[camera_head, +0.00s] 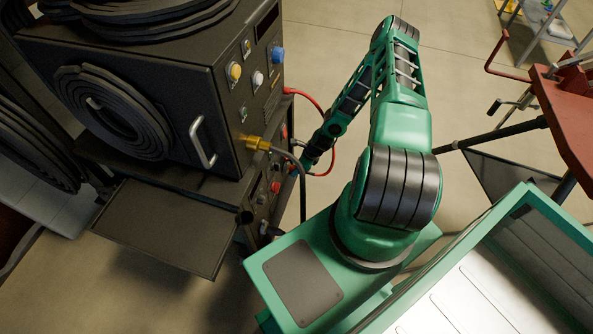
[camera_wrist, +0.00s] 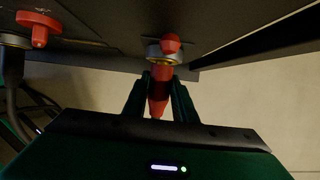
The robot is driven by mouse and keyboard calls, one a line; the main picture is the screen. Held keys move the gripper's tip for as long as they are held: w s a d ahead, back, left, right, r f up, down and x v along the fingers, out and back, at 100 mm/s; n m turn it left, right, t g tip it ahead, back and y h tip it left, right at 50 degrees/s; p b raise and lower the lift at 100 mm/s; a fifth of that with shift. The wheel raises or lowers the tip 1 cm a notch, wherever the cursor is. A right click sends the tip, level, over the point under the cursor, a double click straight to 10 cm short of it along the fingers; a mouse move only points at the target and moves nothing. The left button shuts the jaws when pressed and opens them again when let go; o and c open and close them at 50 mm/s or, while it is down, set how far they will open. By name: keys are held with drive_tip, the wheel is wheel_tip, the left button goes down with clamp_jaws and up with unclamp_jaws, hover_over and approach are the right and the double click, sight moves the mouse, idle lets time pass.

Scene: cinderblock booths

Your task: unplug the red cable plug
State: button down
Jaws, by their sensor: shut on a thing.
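The red plug (camera_wrist: 160,88) is in the wrist view, at the middle, with its front end at a pale metal ring socket (camera_wrist: 155,55) on the dark panel. It looks in line with the socket; I cannot tell how deep it sits. My gripper (camera_wrist: 160,93) is shut on the plug, one finger on each side. In the head view my gripper (camera_head: 303,166) is at the right side of the dark cabinet's lower unit, and the plug is mostly hidden. A red cable (camera_head: 333,118) arcs from the upper unit down towards my gripper.
The dark cabinet (camera_head: 185,110) carries coiled black hoses and several knobs. A brass fitting (camera_head: 257,143) with a grey hose juts out near my arm. A red knob (camera_wrist: 38,30) is left of the plug. A dark shelf (camera_head: 165,225) sticks out in front. Open floor lies behind my arm.

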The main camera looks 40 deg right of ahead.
drive_tip(key=s+d, duration=0.4)
drive_tip(key=s, duration=0.1)
drive_tip(key=shift+s+d, duration=0.15)
idle(1.0)
drive_tip(key=shift+s, duration=0.1)
idle(0.5)
